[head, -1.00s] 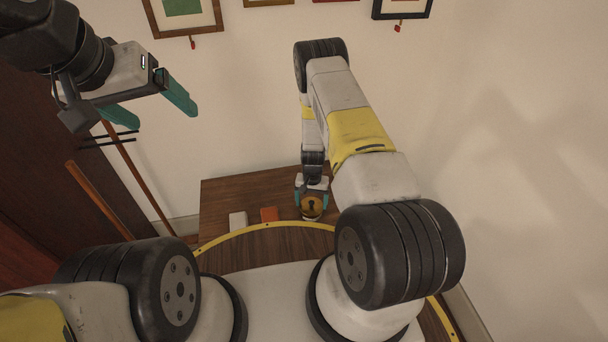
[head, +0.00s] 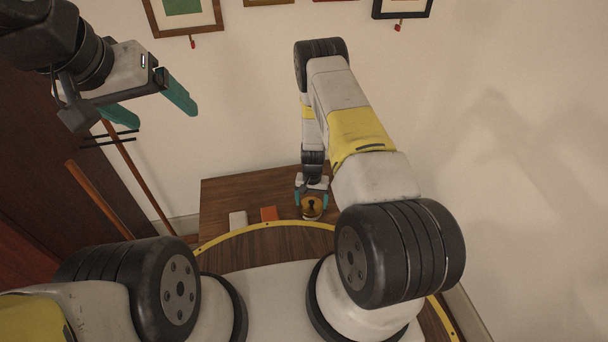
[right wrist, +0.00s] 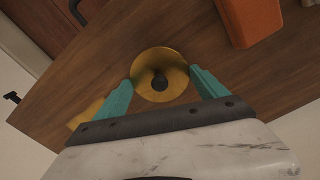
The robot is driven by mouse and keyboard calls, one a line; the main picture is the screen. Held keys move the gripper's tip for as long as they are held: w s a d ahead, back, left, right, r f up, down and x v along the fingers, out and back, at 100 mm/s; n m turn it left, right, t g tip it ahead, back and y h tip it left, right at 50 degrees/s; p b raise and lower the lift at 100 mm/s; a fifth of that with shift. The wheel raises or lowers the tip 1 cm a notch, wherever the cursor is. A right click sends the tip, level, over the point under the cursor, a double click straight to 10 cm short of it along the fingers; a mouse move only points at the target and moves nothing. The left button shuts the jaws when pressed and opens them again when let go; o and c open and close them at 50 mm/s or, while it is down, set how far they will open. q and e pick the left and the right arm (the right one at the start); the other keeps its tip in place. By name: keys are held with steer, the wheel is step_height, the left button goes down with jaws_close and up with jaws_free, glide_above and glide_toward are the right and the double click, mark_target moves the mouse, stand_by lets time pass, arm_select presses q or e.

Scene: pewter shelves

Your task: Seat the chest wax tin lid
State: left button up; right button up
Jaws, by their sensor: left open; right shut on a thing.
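The brass lid (right wrist: 158,75) is round with a dark knob and sits between the teal fingertips of my right gripper (right wrist: 161,80), which is shut on it. In the head view the lid (head: 311,202) is small, over the wooden chest (head: 250,190). A pale brassy round thing (right wrist: 85,114), probably the tin, is partly hidden behind a finger in the right wrist view. I cannot tell the gap between it and the lid. My left gripper (head: 150,108) is open and empty, raised at the upper left, far from the chest.
An orange block (head: 269,214) and a white block (head: 238,221) stand on the chest, left of the right gripper. The orange block (right wrist: 250,18) is close in the wrist view. A yellow-edged round surface lies in front. Framed pictures hang on the wall behind.

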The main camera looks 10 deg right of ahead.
steer(key=shift+f, duration=0.55)
stand_by(0.9)
steer(key=o, duration=1.4)
steer(key=shift+r, duration=3.5)
